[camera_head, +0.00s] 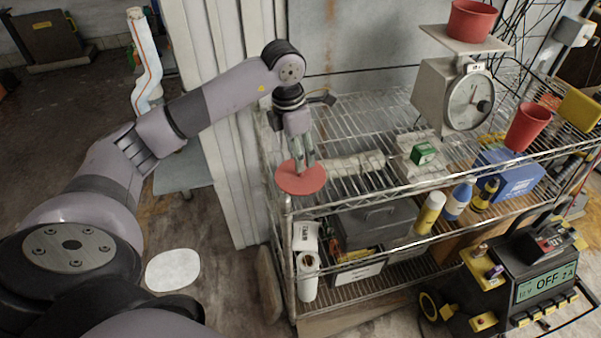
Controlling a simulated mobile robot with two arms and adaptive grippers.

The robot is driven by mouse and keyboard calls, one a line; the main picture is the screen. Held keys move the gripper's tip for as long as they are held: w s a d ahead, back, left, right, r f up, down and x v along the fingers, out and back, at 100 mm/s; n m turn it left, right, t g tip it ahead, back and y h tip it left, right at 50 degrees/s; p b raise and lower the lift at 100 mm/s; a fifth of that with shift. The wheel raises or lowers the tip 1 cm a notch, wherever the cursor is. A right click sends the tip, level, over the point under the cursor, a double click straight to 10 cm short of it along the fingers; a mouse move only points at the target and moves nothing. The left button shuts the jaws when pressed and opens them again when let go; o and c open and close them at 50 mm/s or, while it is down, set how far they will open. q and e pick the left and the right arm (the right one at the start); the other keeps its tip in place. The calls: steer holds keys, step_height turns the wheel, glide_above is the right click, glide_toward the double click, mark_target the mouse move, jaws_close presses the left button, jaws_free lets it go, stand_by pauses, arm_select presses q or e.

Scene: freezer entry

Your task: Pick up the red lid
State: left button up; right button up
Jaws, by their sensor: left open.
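The red lid (299,182) is a flat round disc at the near left corner of the wire rack's top shelf. My left gripper (303,170) points down right over the lid, with its fingertips at the lid's middle. Its fingers are open. I cannot tell whether the fingertips touch the lid. My right gripper is not in view.
A dark device (530,280) stands at the lower right.

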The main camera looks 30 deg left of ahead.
arm_select(q)
steer(key=f, duration=0.1)
steer(key=f+p, duration=0.1)
steer(key=f, duration=0.1)
steer(key=f+p, duration=0.1)
steer(key=shift+w+d+f, duration=0.15)
steer(key=shift+w+f, duration=0.1)
steer(key=shift+w, duration=0.15)
steer(key=shift+f, duration=0.25)
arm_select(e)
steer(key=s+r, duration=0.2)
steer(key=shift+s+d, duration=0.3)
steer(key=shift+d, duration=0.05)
arm_select(q)
steer(key=shift+c, duration=0.4)
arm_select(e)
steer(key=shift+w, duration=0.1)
arm_select(q)
steer(key=c, duration=1)
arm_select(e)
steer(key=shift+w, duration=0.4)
